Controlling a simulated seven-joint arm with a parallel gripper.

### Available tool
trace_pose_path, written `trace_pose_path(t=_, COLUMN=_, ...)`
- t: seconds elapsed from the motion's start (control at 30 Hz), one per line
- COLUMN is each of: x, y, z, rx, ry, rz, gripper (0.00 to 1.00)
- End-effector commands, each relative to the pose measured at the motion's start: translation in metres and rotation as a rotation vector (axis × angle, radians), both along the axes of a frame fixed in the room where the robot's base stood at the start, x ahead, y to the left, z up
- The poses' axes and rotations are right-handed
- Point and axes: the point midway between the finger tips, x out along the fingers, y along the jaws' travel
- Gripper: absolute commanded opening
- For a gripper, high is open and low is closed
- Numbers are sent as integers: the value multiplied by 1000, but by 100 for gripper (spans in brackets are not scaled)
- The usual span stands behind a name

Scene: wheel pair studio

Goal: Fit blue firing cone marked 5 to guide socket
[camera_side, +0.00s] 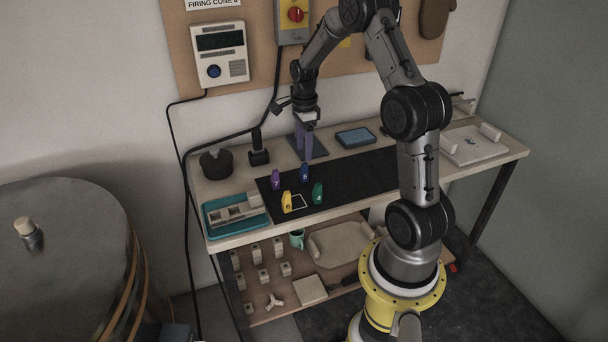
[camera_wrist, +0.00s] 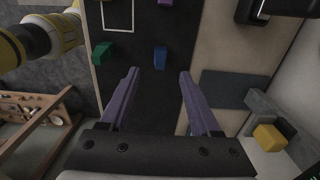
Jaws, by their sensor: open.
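The blue cone (camera_side: 304,173) stands upright on the black mat, at the back of a group of small coloured cones; its mark is too small to read surely. It also shows in the wrist view (camera_wrist: 160,58), just beyond and between the fingertips. My gripper (camera_side: 304,156) has two purple fingers pointing down, above and just behind the blue cone. In the wrist view the fingers (camera_wrist: 159,73) are apart with nothing between them. A pale block with openings (camera_side: 236,211) lies in a teal tray at the left; I cannot tell whether it is the guide socket.
Purple (camera_side: 276,180), yellow (camera_side: 286,203) and green (camera_side: 318,194) cones stand close to the blue one. A white outlined square (camera_side: 299,203) marks the mat (camera_side: 362,175). A black round object (camera_side: 215,164) and a blue-topped pad (camera_side: 355,137) sit behind. The mat's right part is clear.

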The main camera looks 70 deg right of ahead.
Motion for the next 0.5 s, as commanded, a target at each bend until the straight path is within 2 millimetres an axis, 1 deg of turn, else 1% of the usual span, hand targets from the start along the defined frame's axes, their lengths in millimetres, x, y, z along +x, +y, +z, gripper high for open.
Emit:
trace_pose_path(t=0.03, x=-1, y=1, z=-10, rx=3, ry=3, rz=1, gripper=64)
trace_pose_path(t=0.1, x=-1, y=1, z=-21, rx=3, ry=3, rz=1, gripper=64)
trace_pose_path(t=0.2, x=0, y=1, z=-31, rx=1, ry=1, rz=2, gripper=64)
trace_pose_path(t=0.37, x=0, y=0, z=-39, rx=1, ry=1, rz=2, gripper=64)
trace_pose_path(t=0.5, x=-2, y=-1, z=-57, rx=3, ry=3, rz=2, gripper=64)
